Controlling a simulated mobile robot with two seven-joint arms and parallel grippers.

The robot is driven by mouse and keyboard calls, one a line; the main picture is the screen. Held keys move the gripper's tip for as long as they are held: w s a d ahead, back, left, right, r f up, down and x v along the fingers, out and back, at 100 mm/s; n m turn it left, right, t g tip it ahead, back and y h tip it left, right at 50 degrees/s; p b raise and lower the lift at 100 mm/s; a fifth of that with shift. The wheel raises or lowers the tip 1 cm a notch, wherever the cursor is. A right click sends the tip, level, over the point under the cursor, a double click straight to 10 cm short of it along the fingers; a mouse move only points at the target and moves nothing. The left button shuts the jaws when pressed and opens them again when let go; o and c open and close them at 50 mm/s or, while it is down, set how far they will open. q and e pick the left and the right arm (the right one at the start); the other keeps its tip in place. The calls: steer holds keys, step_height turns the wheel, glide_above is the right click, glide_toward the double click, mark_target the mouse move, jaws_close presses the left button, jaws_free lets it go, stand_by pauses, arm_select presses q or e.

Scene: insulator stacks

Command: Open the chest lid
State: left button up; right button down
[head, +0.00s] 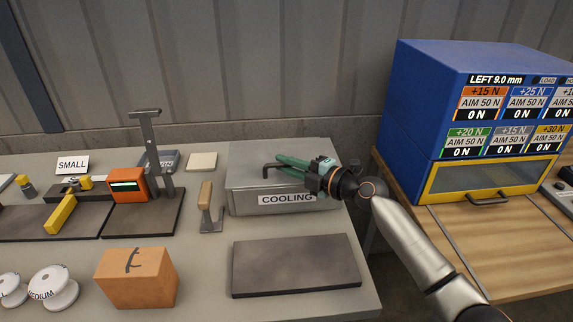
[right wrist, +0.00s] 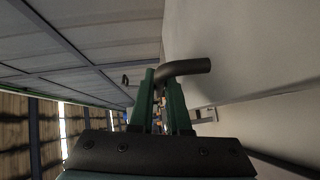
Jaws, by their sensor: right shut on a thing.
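The chest (head: 245,202) is a grey metal box labelled COOLING, near the right end of the grey bench. Its lid (head: 243,180) looks down, though my gripper covers part of it. My right gripper (head: 280,163) reaches over the lid from the right, its green fingers shut on the dark bent handle (head: 268,169). In the right wrist view the bent end of the handle (right wrist: 188,68) sticks out past the fingertips (right wrist: 160,78). My left gripper is in neither view.
A dark flat plate (head: 295,267) lies in front of the chest. A wooden-handled tool (head: 206,200) stands left of it, with an orange device (head: 127,186) farther left. A cardboard box (head: 137,278) is at front left. A blue cabinet (head: 420,110) stands on the wooden table at right.

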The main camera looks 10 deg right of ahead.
stand_by(0.5)
steer(key=shift+w+r+m+g+h+p, duration=0.2)
steer(key=shift+r+p, duration=0.2)
steer(key=shift+r, duration=0.3)
steer(key=shift+w+r+m+g+h+p, duration=0.2)
steer(key=shift+r+p, duration=0.15)
steer(key=shift+r, duration=0.3)
steer(key=w+r+m+g+h, duration=0.1)
steer(key=w+r+m+g, duration=0.1)
steer(key=r, duration=0.4)
steer(key=shift+w+r+g, duration=0.35)
steer(key=shift+w+g, duration=0.15)
steer(key=shift+w, duration=0.8)
steer(key=c, duration=1.2)
jaws_free()
steer(key=shift+f, duration=0.1)
steer(key=shift+o, duration=0.2)
